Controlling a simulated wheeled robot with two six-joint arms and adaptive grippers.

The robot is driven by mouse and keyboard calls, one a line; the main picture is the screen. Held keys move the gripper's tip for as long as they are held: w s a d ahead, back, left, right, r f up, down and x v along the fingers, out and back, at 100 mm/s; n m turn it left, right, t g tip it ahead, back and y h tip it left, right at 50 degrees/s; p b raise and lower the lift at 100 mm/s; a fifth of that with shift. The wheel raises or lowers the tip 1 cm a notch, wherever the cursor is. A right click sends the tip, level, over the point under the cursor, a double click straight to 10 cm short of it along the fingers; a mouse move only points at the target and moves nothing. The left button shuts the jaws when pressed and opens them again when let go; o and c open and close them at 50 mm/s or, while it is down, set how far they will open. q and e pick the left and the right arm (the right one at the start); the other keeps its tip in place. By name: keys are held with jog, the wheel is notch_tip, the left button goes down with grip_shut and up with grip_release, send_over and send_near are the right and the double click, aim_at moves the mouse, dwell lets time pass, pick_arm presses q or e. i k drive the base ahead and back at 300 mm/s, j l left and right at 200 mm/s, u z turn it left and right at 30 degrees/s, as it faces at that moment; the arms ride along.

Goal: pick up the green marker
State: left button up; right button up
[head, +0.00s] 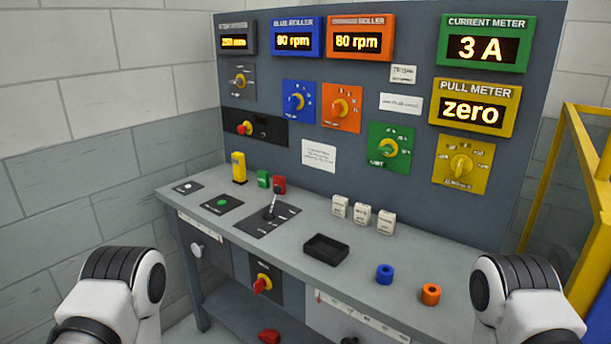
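Parts of my two arms show at the lower left and lower right, well in front of the green block. Neither gripper shows in the head view, so I cannot see whether they are open or shut.
A black lever (272,206) rises from its plate in front of the red block. A yellow rail (587,165) is at the right.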

aim_at(262, 177)
jog(key=i+j+z, duration=0.1)
jog(key=j+z, duration=0.35)
jog(key=i+j+z, duration=0.1)
jog(key=j+z, duration=0.2)
jog(key=z, duration=0.2)
jog(key=j+z, duration=0.45)
jog(key=k+l, duration=0.05)
